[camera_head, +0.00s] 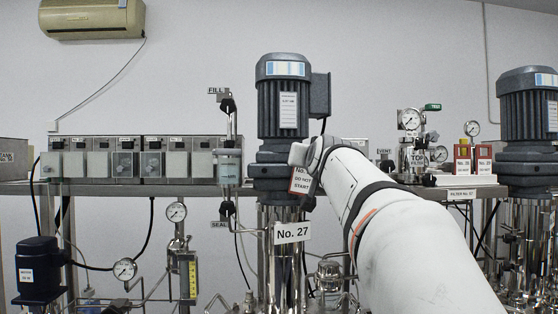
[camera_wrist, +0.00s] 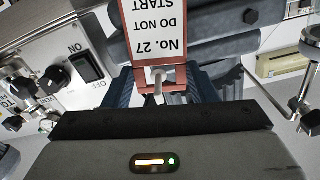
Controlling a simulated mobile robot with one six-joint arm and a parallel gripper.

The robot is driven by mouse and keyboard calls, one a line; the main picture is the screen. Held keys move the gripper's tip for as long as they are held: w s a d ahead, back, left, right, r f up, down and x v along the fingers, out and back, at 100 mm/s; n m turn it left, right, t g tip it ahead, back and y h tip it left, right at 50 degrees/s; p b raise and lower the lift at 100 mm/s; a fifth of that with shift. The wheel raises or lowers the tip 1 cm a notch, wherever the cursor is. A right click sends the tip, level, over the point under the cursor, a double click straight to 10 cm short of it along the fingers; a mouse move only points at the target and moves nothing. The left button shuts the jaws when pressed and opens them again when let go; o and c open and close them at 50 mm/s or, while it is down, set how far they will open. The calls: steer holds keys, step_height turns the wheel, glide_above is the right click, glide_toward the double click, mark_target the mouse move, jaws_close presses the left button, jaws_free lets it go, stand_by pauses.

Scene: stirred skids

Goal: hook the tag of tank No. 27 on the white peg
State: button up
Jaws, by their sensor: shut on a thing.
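The red-edged tag (camera_wrist: 157,38) reads "No. 27 DO NOT START" and appears upside down in the wrist view. In the head view the tag (camera_head: 302,181) hangs at my gripper, in front of the motor of tank No. 27 (camera_head: 292,232). My gripper (camera_wrist: 160,88) is shut on the tag, with dark blue fingers on both sides. A short pale peg-like pin (camera_wrist: 158,80) shows between the fingers at the tag's edge. I cannot tell whether it passes through the tag's hole. No white peg is distinguishable in the head view; my gripper covers that area.
A switch box (camera_wrist: 45,45) with a black rocker switch is at left in the wrist view. In the head view, a row of grey boxes (camera_head: 130,160) stands left on the shelf. Red tags (camera_head: 463,158) stand on a white base at right, beside another motor (camera_head: 528,105).

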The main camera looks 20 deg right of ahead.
steer(key=o, duration=1.2)
steer(key=b+v, duration=0.3)
steer(key=v, duration=0.5)
steer(key=s+a+f+n+g+y, duration=0.1)
steer(key=a+f+g+y, duration=0.2)
steer(key=f, duration=0.9)
steer(key=s+a+f+n+g+y, duration=0.1)
steer(key=s+a+f+n+g, duration=0.3)
steer(key=f, duration=0.9)
steer(key=s+a+f+g, duration=0.2)
steer(key=s+f, duration=0.3)
steer(key=f, duration=0.3)
steer(key=s+a+f+g, duration=0.2)
steer(key=s+f, duration=0.3)
steer(key=f, duration=0.3)
steer(key=s+a+f+g+y, duration=0.1)
steer(key=s+a+f+g, duration=0.2)
steer(key=f, duration=0.6)
steer(key=s+a, duration=0.1)
steer(key=s, duration=0.1)
steer(key=shift+s+n, duration=0.3)
